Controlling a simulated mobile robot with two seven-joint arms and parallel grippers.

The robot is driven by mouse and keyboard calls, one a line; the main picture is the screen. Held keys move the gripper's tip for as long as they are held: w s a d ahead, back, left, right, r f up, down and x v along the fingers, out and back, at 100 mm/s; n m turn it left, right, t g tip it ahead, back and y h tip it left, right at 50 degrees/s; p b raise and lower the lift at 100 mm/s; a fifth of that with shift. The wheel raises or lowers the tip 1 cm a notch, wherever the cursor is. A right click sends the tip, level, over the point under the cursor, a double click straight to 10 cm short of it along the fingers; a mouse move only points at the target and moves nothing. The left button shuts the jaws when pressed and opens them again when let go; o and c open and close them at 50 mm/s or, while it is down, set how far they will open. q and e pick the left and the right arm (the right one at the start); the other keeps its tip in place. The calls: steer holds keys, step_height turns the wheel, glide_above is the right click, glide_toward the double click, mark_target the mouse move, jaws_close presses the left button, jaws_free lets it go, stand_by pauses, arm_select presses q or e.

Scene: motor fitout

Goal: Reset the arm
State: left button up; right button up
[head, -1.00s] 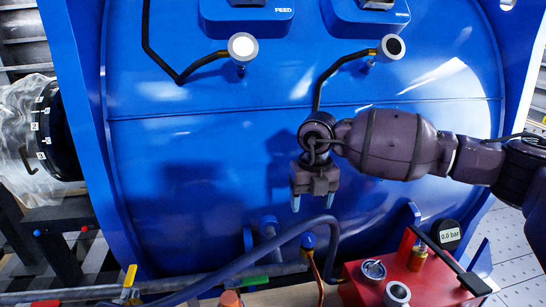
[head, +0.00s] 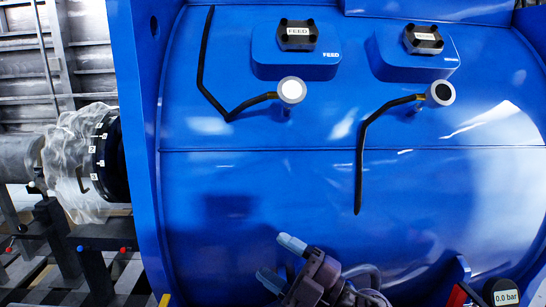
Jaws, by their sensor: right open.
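My right gripper (head: 281,262) is at the lower middle of the head view, in front of the blue motor housing (head: 270,190). Its two pale fingertips point up and left and stand apart, with nothing between them. Most of my right arm is below the picture's edge. My left gripper is not in view.
Two blue blocks with black caps, one marked FEED (head: 297,38), sit high on the housing. Below them are a white-faced round fitting (head: 292,90) and a dark-faced one (head: 441,93), with black lines. A plastic-wrapped flange (head: 90,165) is at left. A gauge (head: 502,293) reads 0.0 bar.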

steer(key=s+d+f+m+t+h, duration=0.2)
steer(key=d+f+m+h, duration=0.5)
steer(key=d+m+h, duration=0.35)
steer(key=s+d+f+m+t+h, duration=0.1)
steer(key=d+f+m+t+h, duration=0.2)
steer(key=d+f+m+h, duration=0.55)
steer(key=s+d+f+m+g, duration=0.2)
steer(key=s+d+f+g, duration=0.15)
steer(key=s, duration=0.35)
steer(key=s+d+f+m+g+h, duration=0.1)
steer(key=s+d+f+m+g, duration=0.2)
steer(key=s, duration=0.4)
steer(key=s+d+f+m+g, duration=0.1)
steer(key=s+f+g, duration=0.2)
steer(key=s+g, duration=0.3)
steer(key=w+f+t, duration=0.6)
steer(key=f+t, duration=0.3)
steer(key=f, duration=0.1)
steer(key=shift+w+f+n, duration=0.2)
steer(key=shift+n, duration=0.2)
